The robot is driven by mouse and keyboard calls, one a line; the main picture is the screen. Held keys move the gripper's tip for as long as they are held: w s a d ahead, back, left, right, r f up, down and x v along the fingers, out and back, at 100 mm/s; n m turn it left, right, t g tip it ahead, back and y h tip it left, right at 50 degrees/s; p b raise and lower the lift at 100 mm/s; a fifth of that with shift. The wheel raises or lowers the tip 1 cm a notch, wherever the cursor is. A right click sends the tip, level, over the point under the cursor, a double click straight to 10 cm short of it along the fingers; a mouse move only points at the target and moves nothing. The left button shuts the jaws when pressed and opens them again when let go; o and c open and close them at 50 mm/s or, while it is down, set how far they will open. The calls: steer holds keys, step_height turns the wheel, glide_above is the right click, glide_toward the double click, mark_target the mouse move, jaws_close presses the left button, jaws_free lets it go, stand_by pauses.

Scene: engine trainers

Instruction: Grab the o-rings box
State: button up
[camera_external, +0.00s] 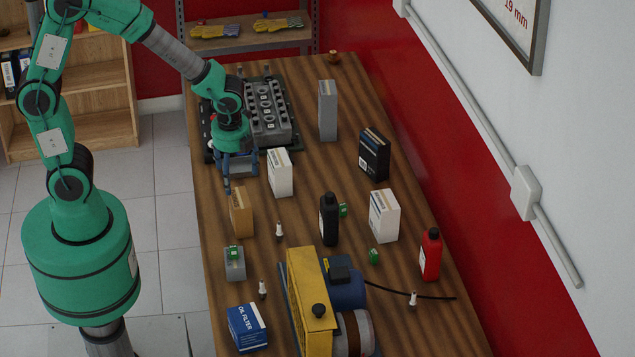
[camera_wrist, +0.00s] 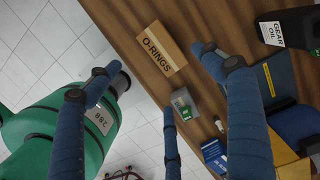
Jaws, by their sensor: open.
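The o-rings box (camera_external: 241,212) is a small tan cardboard box standing upright near the table's left edge. In the wrist view the o-rings box (camera_wrist: 160,48) shows its "O-RINGS" label and lies between the spread blue fingers, farther off than their tips. My gripper (camera_external: 236,172) is above the table, behind the box in the external view, pointing down. In the wrist view my gripper (camera_wrist: 160,72) is open with nothing between its fingers, apart from the box.
A white box (camera_external: 281,173) stands right of my gripper, and an engine block (camera_external: 267,112) lies behind it. A grey box with a green item (camera_external: 235,264), a black bottle (camera_external: 329,219) and a yellow-and-blue machine (camera_external: 310,300) stand nearer the camera. Bare wood surrounds the o-rings box.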

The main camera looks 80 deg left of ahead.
mark_target(236, 199)
steer(key=shift+w+a+f+m, duration=0.1)
steer(key=shift+w+f+m, duration=0.1)
steer(key=shift+f+m, duration=0.5)
steer(key=shift+f, duration=0.1)
steer(key=shift+f, duration=0.1)
steer(key=shift+s+a+f+b, duration=0.1)
steer(key=shift+a+f+b, duration=0.15)
steer(key=shift+f, duration=1.15)
steer(key=shift+w+a+f+b, duration=0.1)
steer(key=shift+a+f+b, duration=0.2)
steer(key=shift+f, duration=1.1)
steer(key=shift+s+a+f+b, duration=0.1)
steer(key=shift+f+b, duration=0.25)
steer(key=shift+f, duration=1.05)
steer(key=shift+s+a+f+b, duration=0.15)
steer(key=shift+f+b, duration=0.3)
steer(key=shift+f, duration=0.85)
steer(key=shift+w+a+f+b, duration=0.15)
steer(key=shift+f+b, duration=0.3)
steer(key=shift+f, duration=0.8)
steer(key=shift+s, duration=0.1)
steer(key=shift+c, duration=0.3)
